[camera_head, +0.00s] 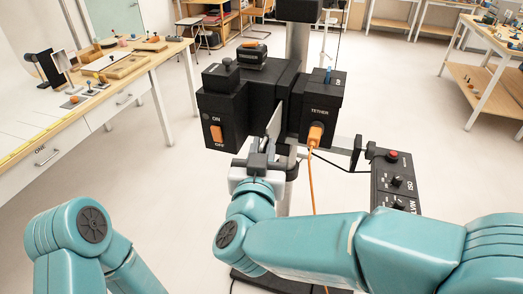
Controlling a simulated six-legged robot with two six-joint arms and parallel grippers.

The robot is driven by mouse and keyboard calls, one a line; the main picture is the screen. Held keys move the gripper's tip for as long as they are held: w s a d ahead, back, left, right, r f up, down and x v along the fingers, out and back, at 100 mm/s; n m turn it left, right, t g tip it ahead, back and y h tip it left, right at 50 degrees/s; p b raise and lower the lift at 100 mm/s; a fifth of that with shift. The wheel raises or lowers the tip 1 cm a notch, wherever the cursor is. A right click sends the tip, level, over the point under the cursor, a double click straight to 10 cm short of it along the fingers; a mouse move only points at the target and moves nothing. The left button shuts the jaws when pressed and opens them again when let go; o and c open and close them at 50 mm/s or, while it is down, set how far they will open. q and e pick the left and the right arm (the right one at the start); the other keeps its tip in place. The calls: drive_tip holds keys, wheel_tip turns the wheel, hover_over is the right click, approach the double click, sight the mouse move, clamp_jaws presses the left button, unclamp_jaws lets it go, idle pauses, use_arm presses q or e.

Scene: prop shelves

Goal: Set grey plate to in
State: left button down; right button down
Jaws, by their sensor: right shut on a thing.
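The grey plate (274,122) is a thin, light plate standing edge-on in the gap between the two black boxes of the device (232,108). My right gripper (262,163) is just below the plate, in front of the device, and is shut on its lower end. The fingers hide that end, and I cannot tell how deep the plate sits. My left arm shows at the lower left, but its gripper is out of view.
An orange ON/OFF switch (216,134) is left of the plate. An orange cable (314,136) hangs from the TETHER socket on the right. A black control panel (394,178) with a red button stands at the right. A workbench (30,130) is at the left.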

sight(271, 131)
drive_tip(key=w, duration=0.2)
drive_tip(key=w+d, duration=0.1)
drive_tip(key=w, duration=0.3)
drive_tip(key=shift+w+d, duration=0.1)
drive_tip(key=shift+d, duration=0.2)
drive_tip(key=c, duration=1.4)
unclamp_jaws()
drive_tip(key=shift+c, duration=0.2)
drive_tip(key=shift+o, duration=1.2)
drive_tip(key=shift+a, duration=0.15)
drive_tip(key=shift+d, duration=0.25)
drive_tip(key=s+a+b, duration=0.2)
drive_tip(key=s, duration=1.4)
drive_tip(key=shift+b, duration=0.4)
drive_tip(key=shift+s, duration=0.1)
